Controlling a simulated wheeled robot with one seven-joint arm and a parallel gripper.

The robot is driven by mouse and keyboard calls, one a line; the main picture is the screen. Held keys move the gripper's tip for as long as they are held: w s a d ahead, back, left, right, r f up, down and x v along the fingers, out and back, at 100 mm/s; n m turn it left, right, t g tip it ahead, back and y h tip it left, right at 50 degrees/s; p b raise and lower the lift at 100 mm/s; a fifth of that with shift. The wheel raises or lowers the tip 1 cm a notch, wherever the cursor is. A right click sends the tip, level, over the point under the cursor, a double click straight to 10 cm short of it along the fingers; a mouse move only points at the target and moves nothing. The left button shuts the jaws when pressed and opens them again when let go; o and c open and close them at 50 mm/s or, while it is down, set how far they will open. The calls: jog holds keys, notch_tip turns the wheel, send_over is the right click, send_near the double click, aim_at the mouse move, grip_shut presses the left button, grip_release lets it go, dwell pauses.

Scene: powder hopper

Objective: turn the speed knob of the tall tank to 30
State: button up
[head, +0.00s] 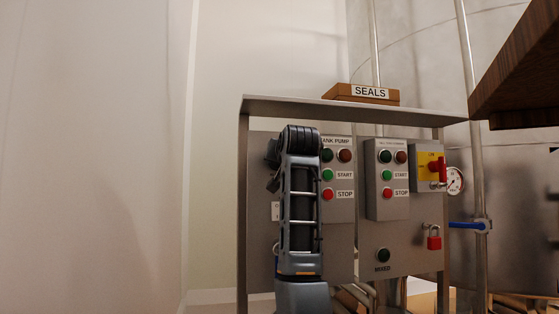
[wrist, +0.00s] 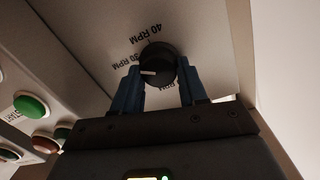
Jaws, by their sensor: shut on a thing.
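A round black knob (wrist: 158,62) is on a pale panel in the wrist view, which shows the lettering upside down. The labels 40 RPM (wrist: 159,33) and 30 RPM (wrist: 129,60) stand around it. A third RPM label (wrist: 114,87) is partly hidden by a finger. The knob's white pointer line points left in the picture, close to the 30 RPM label and slightly below it. My gripper (wrist: 160,76) is shut on the knob, with one blue finger on each side. In the head view my arm hides the knob and gripper.
The panel (head: 345,235) carries START and STOP buttons, a red-and-yellow switch (head: 431,167), a red padlock (head: 433,242) and a MIXED button (head: 383,255). A SEALS box (head: 362,94) sits on its top shelf. A brown beam (head: 520,70) overhangs at right.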

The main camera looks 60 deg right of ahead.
jog(key=o, duration=1.1)
jog(key=shift+c, duration=0.2)
jog(key=shift+s+a, duration=0.1)
jog(key=b+v, duration=0.2)
jog(key=v, duration=0.5)
jog(key=shift+s+a, duration=0.15)
jog(key=shift+a, duration=0.1)
